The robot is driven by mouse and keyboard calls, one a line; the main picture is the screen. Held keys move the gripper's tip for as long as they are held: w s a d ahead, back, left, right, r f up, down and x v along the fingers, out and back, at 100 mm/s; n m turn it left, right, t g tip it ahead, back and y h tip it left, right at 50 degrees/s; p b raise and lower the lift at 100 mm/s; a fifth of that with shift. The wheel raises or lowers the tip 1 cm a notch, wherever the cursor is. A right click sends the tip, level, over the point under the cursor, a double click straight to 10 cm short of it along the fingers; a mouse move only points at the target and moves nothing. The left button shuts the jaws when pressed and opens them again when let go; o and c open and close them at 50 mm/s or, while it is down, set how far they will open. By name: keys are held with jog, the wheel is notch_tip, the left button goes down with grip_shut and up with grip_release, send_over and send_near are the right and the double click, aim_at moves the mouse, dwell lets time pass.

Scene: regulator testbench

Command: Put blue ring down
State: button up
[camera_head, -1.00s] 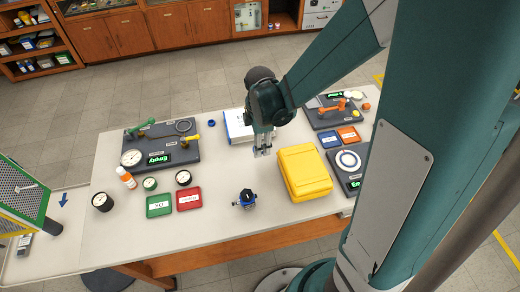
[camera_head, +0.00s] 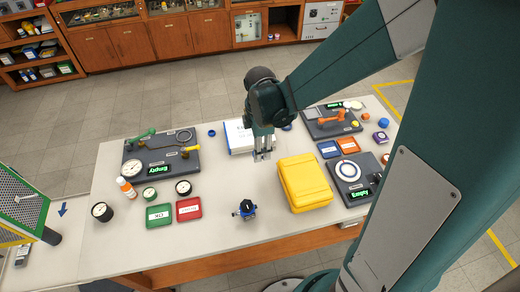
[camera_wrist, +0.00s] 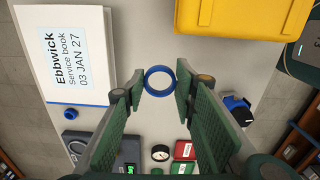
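My gripper (camera_head: 262,157) hangs above the bench between the white service book (camera_head: 238,138) and the yellow case (camera_head: 304,184). In the wrist view, the fingertips of my gripper (camera_wrist: 160,84) are closed on a blue ring (camera_wrist: 160,70), one pad at each side. The ring looks much larger than a similar blue ring (camera_wrist: 71,113) lying on the bench, so it is nearer the camera. That second ring also shows in the head view (camera_head: 211,132), left of the book. The gap beneath the held ring cannot be judged.
A blue-black regulator (camera_head: 244,210) stands at the front. Green (camera_head: 159,215) and red (camera_head: 189,209) trays, gauges and an orange-white bottle (camera_head: 126,187) are at left. Dark panels lie at left (camera_head: 139,172) and right (camera_head: 354,195). Bare bench (camera_head: 225,185) lies left of the yellow case.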

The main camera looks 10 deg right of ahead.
jog(key=shift+d, duration=0.1)
jog(key=shift+s+d+r, duration=0.35)
jog(key=shift+d, duration=0.05)
jog(key=s+d+r+n+p, duration=0.1)
jog(key=s+d+r+p, duration=0.2)
jog(key=s+d+r, duration=0.35)
jog(key=r+p, duration=0.2)
send_over(312, 185)
jog(key=shift+n, duration=0.4)
jog(key=shift+f, duration=0.15)
jog(key=shift+f+b, duration=0.65)
jog(key=shift+f, duration=2.4)
jog(key=shift+f, duration=0.1)
jog(key=shift+f+b, duration=0.3)
jog(key=shift+f, duration=1.5)
